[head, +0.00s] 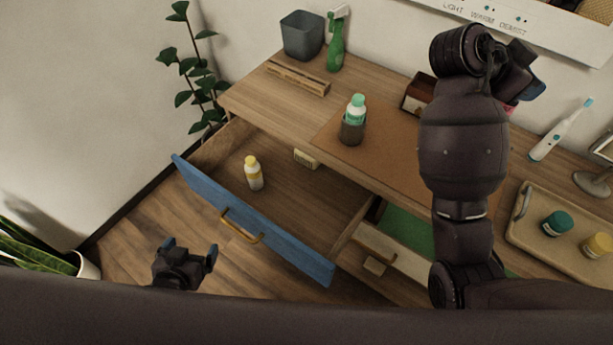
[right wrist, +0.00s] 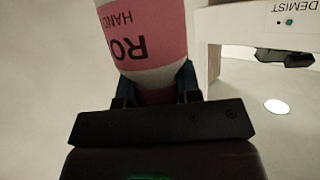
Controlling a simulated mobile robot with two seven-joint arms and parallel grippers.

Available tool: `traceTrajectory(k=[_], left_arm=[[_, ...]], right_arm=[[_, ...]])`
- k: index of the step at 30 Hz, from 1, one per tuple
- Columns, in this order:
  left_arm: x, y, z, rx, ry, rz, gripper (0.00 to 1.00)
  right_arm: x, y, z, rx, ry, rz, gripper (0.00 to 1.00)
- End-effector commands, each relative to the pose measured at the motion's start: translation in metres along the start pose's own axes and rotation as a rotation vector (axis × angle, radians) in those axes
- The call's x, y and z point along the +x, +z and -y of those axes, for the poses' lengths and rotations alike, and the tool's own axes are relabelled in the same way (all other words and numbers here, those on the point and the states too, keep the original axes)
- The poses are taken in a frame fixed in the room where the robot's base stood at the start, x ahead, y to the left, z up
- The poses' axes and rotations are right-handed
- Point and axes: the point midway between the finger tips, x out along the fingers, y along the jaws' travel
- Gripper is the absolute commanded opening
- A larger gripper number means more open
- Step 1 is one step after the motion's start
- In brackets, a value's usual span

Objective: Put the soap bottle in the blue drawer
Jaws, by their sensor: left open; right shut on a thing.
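The soap bottle (right wrist: 146,25), pink and white with lettering partly reading "RO" and "HAN", is between the fingers of my right gripper (right wrist: 155,88), which is shut on it. In the head view, my right arm hides most of the gripper and bottle; only a pink sliver of the soap bottle (head: 510,107) shows. They are over the back right part of the counter. The blue drawer (head: 278,243) is pulled open at the left, with a brass handle. My left gripper (head: 188,257) is open and empty, in front of the drawer's left part.
A white bottle with yellow cap (head: 254,175) stands inside the drawer, and a small pale box (head: 306,158) lies at its back. A green-capped bottle in a dark cup (head: 352,132) stands on the counter. A tray (head: 550,262) with jars is at right.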

Motion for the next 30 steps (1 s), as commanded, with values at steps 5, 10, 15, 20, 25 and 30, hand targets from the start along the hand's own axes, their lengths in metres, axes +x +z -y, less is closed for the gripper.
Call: traceTrajectory(k=[5, 10, 15, 20, 25, 30], left_arm=[[0.011, 0.016, -0.002, 0.001, 0.001, 0.0, 0.95], [0.017, 0.024, -0.003, 0.002, 0.001, 0.0, 0.95], [0.021, 0.03, -0.004, 0.002, 0.002, -0.002, 0.95], [0.025, 0.034, -0.004, 0.003, 0.003, -0.002, 0.95], [0.028, 0.039, -0.005, 0.003, 0.003, -0.001, 0.95], [0.03, 0.041, -0.005, 0.003, 0.004, 0.0, 0.95]], right_arm=[[-0.027, 0.029, 0.03, -0.061, -0.143, -0.003, 0.0], [-0.061, 0.07, 0.072, -0.168, -0.395, -0.003, 0.0], [-0.102, 0.122, 0.107, -0.284, -0.673, -0.001, 0.0], [-0.142, 0.175, 0.129, -0.391, -0.931, -0.001, 0.0], [-0.185, 0.235, 0.139, -0.5, -1.197, 0.0, 0.0], [-0.231, 0.292, 0.135, -0.607, -1.458, 0.001, 0.0]])
